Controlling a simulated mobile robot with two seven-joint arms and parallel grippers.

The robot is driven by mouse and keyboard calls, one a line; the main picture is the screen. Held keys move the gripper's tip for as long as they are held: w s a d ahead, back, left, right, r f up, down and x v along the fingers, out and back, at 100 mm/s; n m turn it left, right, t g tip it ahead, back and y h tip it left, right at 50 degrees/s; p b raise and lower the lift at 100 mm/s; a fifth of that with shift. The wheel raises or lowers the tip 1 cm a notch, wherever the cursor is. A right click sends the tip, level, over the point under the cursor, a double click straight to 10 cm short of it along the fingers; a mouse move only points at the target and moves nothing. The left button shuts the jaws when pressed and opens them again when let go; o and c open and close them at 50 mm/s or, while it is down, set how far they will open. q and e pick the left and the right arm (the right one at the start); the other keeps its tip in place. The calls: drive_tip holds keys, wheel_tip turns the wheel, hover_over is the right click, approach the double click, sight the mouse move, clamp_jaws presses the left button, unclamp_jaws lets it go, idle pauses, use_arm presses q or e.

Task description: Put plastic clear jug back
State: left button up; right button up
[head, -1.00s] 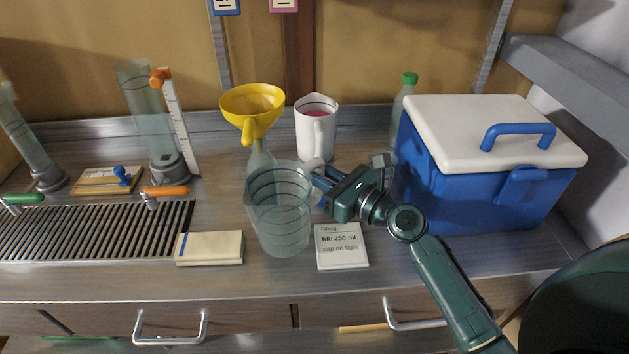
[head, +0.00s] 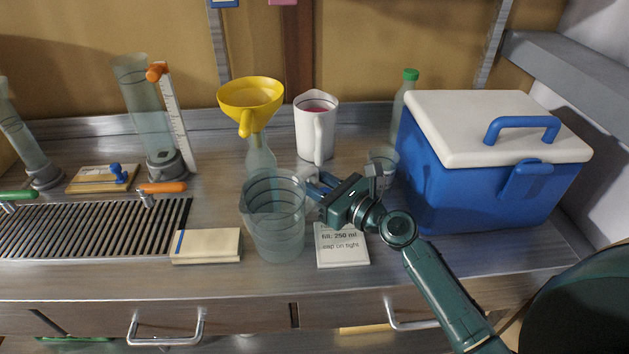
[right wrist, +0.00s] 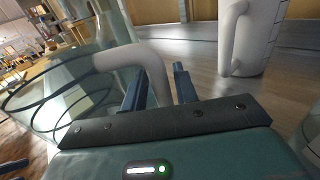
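The clear plastic jug (head: 274,225), with dark rings around its wall, is upright at the front middle of the counter, left of the white card. It looks empty. Whether its base touches the counter, I cannot tell. My right gripper (head: 314,186) is at the jug's right side, shut on its pale handle. In the right wrist view the handle (right wrist: 152,62) passes between the two fingers (right wrist: 160,88), and the jug wall (right wrist: 70,95) fills the left. My left gripper is not in view.
Behind the jug stand a flask (head: 260,157) with a yellow funnel (head: 251,98) and a white pitcher (head: 316,130) holding pink liquid. A small clear cup (head: 382,160) and blue cooler (head: 470,185) are right. A card (head: 342,250) and notepad (head: 207,246) flank the jug.

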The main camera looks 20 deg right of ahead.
drive_tip(key=shift+o, duration=0.9)
